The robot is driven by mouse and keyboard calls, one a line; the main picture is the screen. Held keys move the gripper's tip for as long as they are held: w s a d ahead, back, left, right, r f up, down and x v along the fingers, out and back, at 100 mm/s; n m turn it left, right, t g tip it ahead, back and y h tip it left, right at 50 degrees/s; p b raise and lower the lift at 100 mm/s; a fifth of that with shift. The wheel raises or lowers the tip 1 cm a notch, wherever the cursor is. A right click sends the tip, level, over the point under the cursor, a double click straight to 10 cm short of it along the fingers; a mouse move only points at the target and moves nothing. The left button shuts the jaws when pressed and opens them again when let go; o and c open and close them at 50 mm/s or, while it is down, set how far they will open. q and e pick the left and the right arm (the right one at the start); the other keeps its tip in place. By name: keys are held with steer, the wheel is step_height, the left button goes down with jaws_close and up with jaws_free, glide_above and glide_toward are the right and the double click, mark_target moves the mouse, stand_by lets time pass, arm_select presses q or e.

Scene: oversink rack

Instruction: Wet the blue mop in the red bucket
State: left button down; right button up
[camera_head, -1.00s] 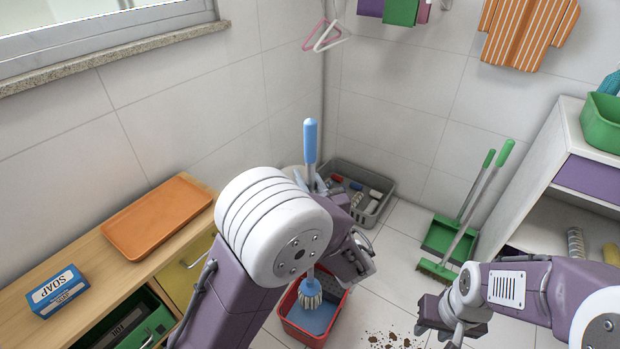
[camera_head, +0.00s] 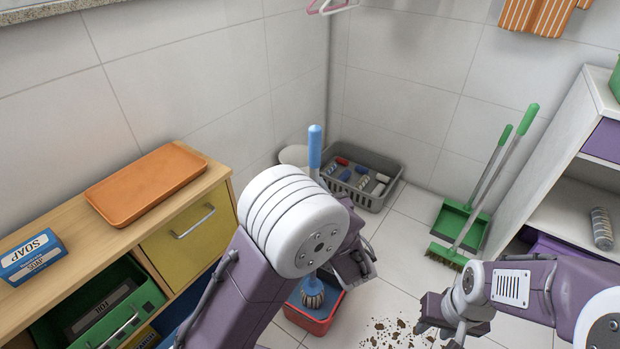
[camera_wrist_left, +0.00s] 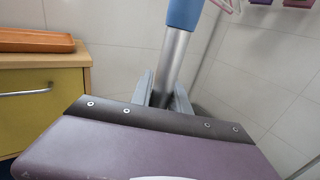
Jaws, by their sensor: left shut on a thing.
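I cannot tell how deep the head sits. My left gripper (camera_wrist_left: 165,92) is shut on the mop's metal pole just below the blue handle; in the head view my own arm hides most of this grip. My right gripper (camera_head: 432,315) hangs to the right of the bucket, over the floor, apart from the mop; its jaw opening is unclear.
A wooden counter with an orange tray (camera_head: 148,184) and a soap box (camera_head: 32,256) stands at left. A grey basket (camera_head: 365,195) sits in the corner. A green broom (camera_head: 447,256) and dustpan lean at the back wall. Brown dirt (camera_head: 398,332) lies on the floor right of the bucket.

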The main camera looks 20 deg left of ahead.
arm_select(q)
step_height(320, 180, down, 7)
steer(key=b, duration=0.5)
steer(key=shift+f, duration=0.15)
steer(key=shift+w+a+r+p, duration=0.35)
steer(key=shift+a+r+p, duration=0.25)
steer(key=shift+a, duration=0.25)
steer(key=shift+d+f, duration=0.1)
steer(key=shift+s+d+f+b, duration=0.15)
steer(key=shift+d+f+b, duration=0.1)
steer(key=shift+d, duration=0.15)
steer(key=shift+s+d+f+b, duration=0.1)
steer(key=shift+s+d+f, duration=0.05)
steer(key=shift+d+f, duration=0.15)
steer(key=shift+d+r, duration=0.1)
steer(key=shift+r, duration=0.05)
